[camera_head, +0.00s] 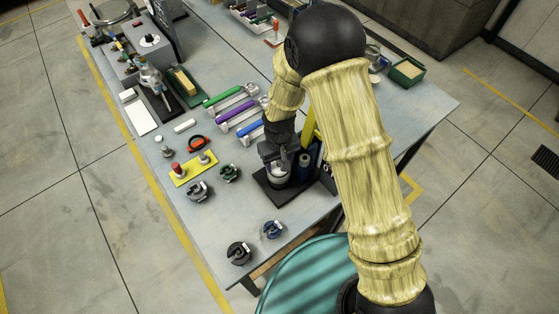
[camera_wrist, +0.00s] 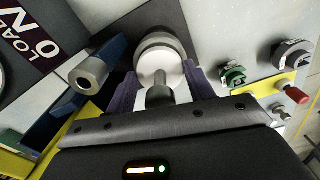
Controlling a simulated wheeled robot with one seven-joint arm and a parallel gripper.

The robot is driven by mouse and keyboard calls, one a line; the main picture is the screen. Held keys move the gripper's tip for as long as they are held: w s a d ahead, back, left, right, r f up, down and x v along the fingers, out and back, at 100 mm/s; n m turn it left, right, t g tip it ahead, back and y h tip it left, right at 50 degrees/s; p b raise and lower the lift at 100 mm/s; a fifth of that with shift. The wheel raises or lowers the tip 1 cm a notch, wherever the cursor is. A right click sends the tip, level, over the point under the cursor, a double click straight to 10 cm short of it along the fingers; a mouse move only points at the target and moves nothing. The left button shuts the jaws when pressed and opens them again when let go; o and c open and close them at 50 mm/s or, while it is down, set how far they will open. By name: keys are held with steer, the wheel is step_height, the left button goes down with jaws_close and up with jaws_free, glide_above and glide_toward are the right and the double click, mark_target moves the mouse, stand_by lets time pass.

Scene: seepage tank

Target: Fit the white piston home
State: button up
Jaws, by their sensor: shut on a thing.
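The white piston (camera_wrist: 150,66) shows in the wrist view as a pale disc with a grey stem toward me. My gripper (camera_wrist: 162,80) has its dark purple fingers on either side of it and is shut on it. Just beyond the disc is a round grey and white cylinder (camera_wrist: 160,40), in line with the piston. I cannot tell whether the piston is inside its mouth or just short of it. In the head view my gripper (camera_head: 279,152) points down over a pale cylinder (camera_head: 278,174) on a dark base plate (camera_head: 275,195); the piston is hidden there.
A blue cylinder with a grey tip (camera_wrist: 90,72) and a yellow frame (camera_wrist: 60,138) stand close at the left in the wrist view. A yellow strip (camera_head: 193,168) holds small parts. Dark round clamps (camera_head: 238,252) and colored-handled tools (camera_head: 238,110) lie on the bench.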

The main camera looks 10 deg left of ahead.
steer(key=shift+f+b, duration=0.55)
steer(key=shift+f, duration=0.2)
stand_by(0.4)
steer(key=shift+r+p, duration=0.55)
steer(key=shift+r, duration=0.25)
steer(key=shift+f+b, duration=0.7)
steer(key=shift+f, duration=0.2)
stand_by(0.9)
steer(key=shift+r, duration=0.15)
steer(key=shift+r+p, duration=0.55)
steer(key=shift+r, duration=0.15)
stand_by(0.6)
steer(key=shift+f+b, duration=0.75)
steer(key=shift+f, duration=0.15)
stand_by(0.6)
steer(key=shift+s+r, duration=0.1)
steer(key=shift+r+p, duration=0.65)
steer(key=shift+r, duration=0.1)
